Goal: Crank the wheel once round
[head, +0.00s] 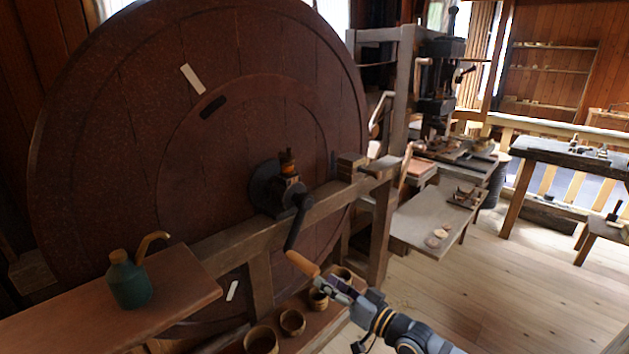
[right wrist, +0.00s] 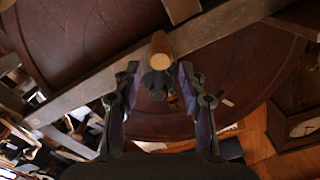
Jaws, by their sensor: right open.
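The large dark red-brown wheel (head: 120,160) stands upright at the left and centre of the head view. A black crank arm (head: 296,230) hangs down from its hub (head: 268,188) and ends in a light wooden handle (head: 302,264). My right gripper (head: 338,287) is open and empty, close to the handle's near end at its lower right. In the right wrist view, the handle (right wrist: 161,46) shows end-on, centred just above and between the spread fingertips (right wrist: 159,74). I cannot tell whether the fingers touch it. My left gripper is not in view.
A wooden beam (head: 225,240) crosses in front of the wheel. A green bottle (head: 130,285) stands on a board at the lower left. Several small wooden cups (head: 292,321) stand on a low shelf below the handle. Open floor (head: 500,275) lies to the right.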

